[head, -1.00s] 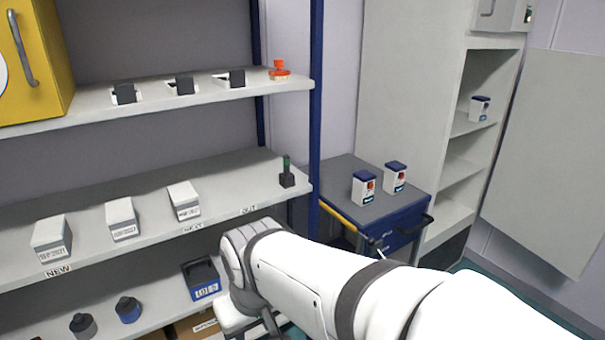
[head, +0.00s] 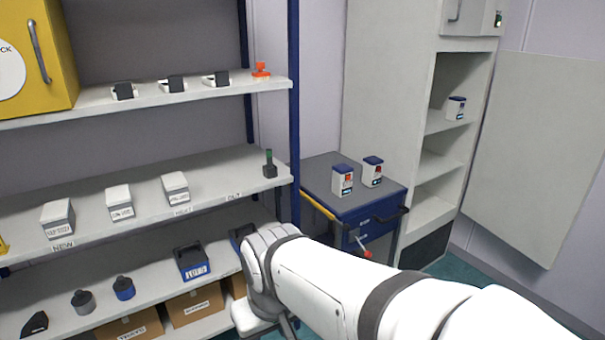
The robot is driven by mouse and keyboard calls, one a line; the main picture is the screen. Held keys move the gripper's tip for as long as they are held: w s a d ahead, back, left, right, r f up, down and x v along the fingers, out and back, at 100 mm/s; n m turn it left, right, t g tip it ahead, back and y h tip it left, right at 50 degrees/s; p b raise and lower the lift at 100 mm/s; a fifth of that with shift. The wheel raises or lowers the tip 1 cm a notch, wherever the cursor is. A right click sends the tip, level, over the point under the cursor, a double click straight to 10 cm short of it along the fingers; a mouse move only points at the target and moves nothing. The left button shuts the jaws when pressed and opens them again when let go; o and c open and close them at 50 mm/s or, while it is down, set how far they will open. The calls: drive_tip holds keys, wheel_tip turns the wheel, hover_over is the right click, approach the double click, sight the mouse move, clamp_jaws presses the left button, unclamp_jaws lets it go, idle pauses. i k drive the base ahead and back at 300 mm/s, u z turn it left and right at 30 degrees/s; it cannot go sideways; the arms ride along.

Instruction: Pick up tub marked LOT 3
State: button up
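Two white tubs with blue lids, a left one (head: 343,179) and a right one (head: 372,171), stand upright on top of the blue cart. A similar tub (head: 456,108) stands in the open cabinet at the right. Their labels are too small to read, so I cannot tell which is marked LOT 3. Several pale lidded boxes, among them one near the shelf's middle (head: 175,186), stand on the middle shelf; their print is also unreadable. My gripper (head: 278,329) is at the bottom edge, apart from the tubs. Its fingers are mostly hidden or cut off.
The blue cart (head: 320,177) with its grey top stands between the shelf rack's blue post (head: 294,110) and the cabinet (head: 386,100). Dark bins, including a labelled one (head: 192,263), and cardboard boxes sit low in the rack. A yellow cabinet (head: 35,60) is at upper left.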

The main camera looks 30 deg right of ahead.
sight(340, 187)
drive_tip(key=z, duration=1.65)
drive_tip(key=k, duration=1.35)
drive_tip(key=z, duration=0.9)
drive_tip(key=i, duration=1.75)
drive_tip(key=u, duration=0.6)
drive_tip(key=i, duration=1.55)
drive_tip(key=u, duration=0.8)
